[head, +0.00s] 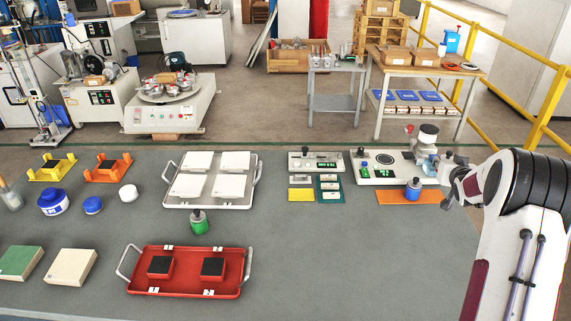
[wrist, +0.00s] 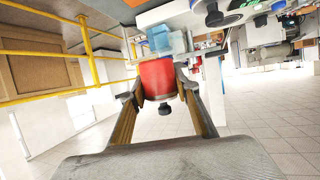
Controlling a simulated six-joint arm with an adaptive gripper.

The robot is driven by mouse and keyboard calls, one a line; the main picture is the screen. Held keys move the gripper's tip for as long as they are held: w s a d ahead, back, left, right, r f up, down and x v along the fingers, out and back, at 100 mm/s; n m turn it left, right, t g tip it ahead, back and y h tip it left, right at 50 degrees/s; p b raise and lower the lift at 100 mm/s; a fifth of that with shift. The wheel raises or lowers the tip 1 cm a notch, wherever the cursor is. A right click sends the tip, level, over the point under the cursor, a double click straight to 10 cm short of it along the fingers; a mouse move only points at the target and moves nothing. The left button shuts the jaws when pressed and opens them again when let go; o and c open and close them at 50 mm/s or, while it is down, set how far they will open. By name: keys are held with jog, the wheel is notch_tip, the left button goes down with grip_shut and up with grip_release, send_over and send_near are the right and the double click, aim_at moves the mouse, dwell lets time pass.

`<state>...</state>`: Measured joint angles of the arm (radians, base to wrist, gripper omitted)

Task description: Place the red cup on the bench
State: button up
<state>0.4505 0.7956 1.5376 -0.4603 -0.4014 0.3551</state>
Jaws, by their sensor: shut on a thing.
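My gripper (wrist: 158,90) is shut on the red cup (wrist: 156,76), with one finger on each side of it in the wrist view. The cup has a dark knob (wrist: 165,108) on the side toward the wrist camera. In the head view my gripper (head: 452,186) is at the right, beside the white machine (head: 385,177) on the bench; I cannot make out the cup there. The grey bench (head: 330,255) has wide bare areas.
A blue cup (head: 413,190) stands on an orange mat (head: 390,197) near my gripper. A green cup (head: 200,224) stands between a white-tile tray (head: 166,196) and a red tray (head: 185,280). The bench's front right is clear.

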jog(key=w+a+r+n+y, duration=0.1)
jog(key=a+n+y, duration=0.2)
jog(key=a, duration=1.4)
jog(key=w+a+r+n+y, duration=0.1)
jog(key=w+a+n+y, duration=0.2)
jog(key=a, duration=1.4)
jog(key=s+a+n+g+y, duration=0.1)
jog(key=s+a+n+y, duration=0.1)
jog(key=s+a, duration=0.4)
jog(key=s+a+f+n+g+y, duration=0.1)
jog(key=s+a+n+g+y, duration=0.1)
jog(key=s+a, duration=0.4)
jog(key=s+a+f+n+g+y, duration=0.1)
jog(key=s+a+n+g+y, duration=0.1)
jog(key=a, duration=1.2)
jog(key=s+n+y, duration=0.1)
jog(key=s+y, duration=0.1)
jog(key=s, duration=0.1)
jog(key=shift+s+a+n, duration=0.25)
jog(key=shift+s+n, duration=0.05)
jog(key=shift+s, duration=0.1)
send_over(246, 230)
jog(key=shift+f, duration=3.1)
jog(key=shift+f, duration=0.1)
